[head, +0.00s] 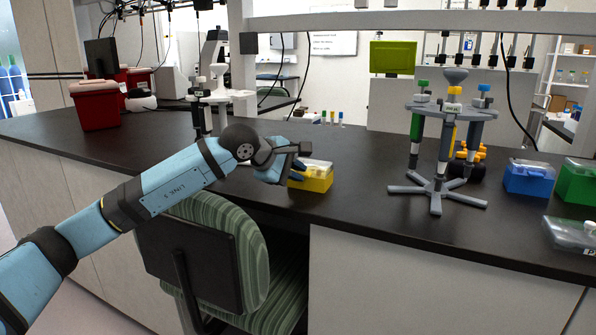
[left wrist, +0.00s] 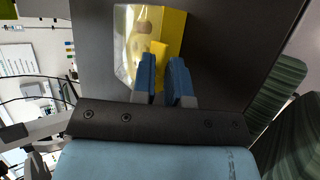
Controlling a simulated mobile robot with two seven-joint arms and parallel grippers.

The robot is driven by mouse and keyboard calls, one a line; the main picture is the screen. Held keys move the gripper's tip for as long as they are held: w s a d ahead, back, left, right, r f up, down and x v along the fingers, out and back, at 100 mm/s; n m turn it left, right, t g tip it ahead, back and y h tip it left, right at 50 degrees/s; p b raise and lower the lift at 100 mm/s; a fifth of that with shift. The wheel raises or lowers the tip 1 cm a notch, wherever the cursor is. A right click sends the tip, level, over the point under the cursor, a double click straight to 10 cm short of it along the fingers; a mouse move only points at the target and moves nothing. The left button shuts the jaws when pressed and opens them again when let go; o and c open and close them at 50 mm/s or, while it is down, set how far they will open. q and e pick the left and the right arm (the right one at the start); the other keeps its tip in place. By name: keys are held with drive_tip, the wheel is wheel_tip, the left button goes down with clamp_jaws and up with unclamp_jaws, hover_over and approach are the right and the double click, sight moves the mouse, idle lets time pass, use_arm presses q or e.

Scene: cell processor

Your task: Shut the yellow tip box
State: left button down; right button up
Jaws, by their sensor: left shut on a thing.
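The yellow tip box (head: 318,181) stands on the black bench, left of the pipette stand. Its see-through lid (head: 316,165) lies over the yellow base; I cannot tell whether it is fully down. In the left wrist view the clear lid (left wrist: 124,45) and the yellow base (left wrist: 172,30) show side by side. My left gripper (head: 296,172) is at the box's left side. Its blue fingers (left wrist: 165,72) are shut on a yellow part of the box in the left wrist view. The fingers hide part of the box. My right gripper is not in view.
A grey pipette stand (head: 437,188) with several pipettes stands to the right. Beyond it are a blue box (head: 529,180) and a green box (head: 577,184). A striped chair (head: 235,245) stands at the bench front. The bench between the tip box and stand is clear.

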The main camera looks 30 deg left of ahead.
use_arm(q)
drive_tip(key=shift+f, duration=0.25)
drive_tip(key=c, duration=1.3)
unclamp_jaws()
drive_tip(key=shift+w+a, duration=0.1)
drive_tip(key=shift+w, duration=0.05)
drive_tip(key=shift+o, duration=0.2)
drive_tip(key=shift+r, duration=0.1)
drive_tip(key=shift+s+a+r, duration=0.1)
drive_tip(key=shift+s+r, duration=0.1)
drive_tip(key=shift+s, duration=0.05)
drive_tip(key=p+v, duration=0.2)
drive_tip(key=v, duration=1.1)
drive_tip(key=shift+p, duration=0.3)
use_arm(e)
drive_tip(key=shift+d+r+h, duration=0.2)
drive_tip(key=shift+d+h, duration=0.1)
use_arm(q)
drive_tip(key=shift+s+a+f, duration=0.1)
drive_tip(key=shift+f, duration=0.05)
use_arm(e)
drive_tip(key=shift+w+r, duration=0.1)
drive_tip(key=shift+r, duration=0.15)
